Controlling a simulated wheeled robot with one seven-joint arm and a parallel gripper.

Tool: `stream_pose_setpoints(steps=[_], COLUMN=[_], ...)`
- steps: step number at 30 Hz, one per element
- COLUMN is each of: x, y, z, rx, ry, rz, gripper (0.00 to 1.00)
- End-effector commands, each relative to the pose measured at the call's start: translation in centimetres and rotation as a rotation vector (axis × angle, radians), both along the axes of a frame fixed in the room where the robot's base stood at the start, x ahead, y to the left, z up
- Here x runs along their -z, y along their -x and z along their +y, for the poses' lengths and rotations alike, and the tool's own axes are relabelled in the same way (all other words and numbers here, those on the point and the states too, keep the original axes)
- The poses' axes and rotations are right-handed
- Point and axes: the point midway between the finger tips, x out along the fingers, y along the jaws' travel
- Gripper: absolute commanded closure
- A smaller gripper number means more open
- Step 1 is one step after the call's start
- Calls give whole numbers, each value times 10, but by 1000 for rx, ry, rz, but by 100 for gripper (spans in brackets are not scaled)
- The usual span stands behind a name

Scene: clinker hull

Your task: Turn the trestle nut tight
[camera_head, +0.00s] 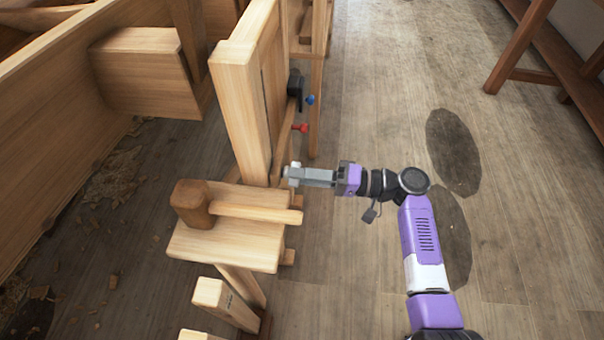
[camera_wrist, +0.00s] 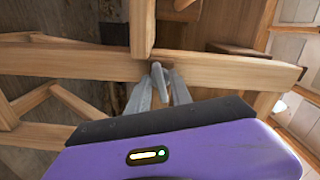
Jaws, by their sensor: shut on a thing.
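My gripper (camera_head: 291,175) reaches left from its arm to the near end of the wooden trestle, beside the upright board (camera_head: 236,95). In the wrist view its two grey fingers (camera_wrist: 160,84) meet the trestle's wooden rail (camera_wrist: 90,62). They are shut on a small grey metal piece, the trestle nut (camera_wrist: 158,74), at the face of the rail. The fingers hide most of the nut, so its turn and its seating against the wood cannot be told.
A black fitting (camera_head: 295,84), a blue knob (camera_head: 310,100) and a red knob (camera_head: 301,128) sit farther along. The floor (camera_head: 370,90) to the right is open, up to a bench (camera_head: 525,45).

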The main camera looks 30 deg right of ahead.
Motion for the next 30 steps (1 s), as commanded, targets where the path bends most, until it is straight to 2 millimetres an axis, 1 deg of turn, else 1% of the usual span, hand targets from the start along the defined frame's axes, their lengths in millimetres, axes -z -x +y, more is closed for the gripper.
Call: stream_pose_setpoints(steps=[2,3,4,14,17,24,30], x=[0,0,0,0,0,-1,0], y=[-1,-1,-1,1,5,28,42], z=[-1,-1,-1,-2,-10,-41,-60], rx=[3,3,3,2,4,6,4], ry=[1,1,1,1,1,1,1], rz=[0,0,0,-1,0,-1,0], gripper=[100,70,67,67,67,67,67])
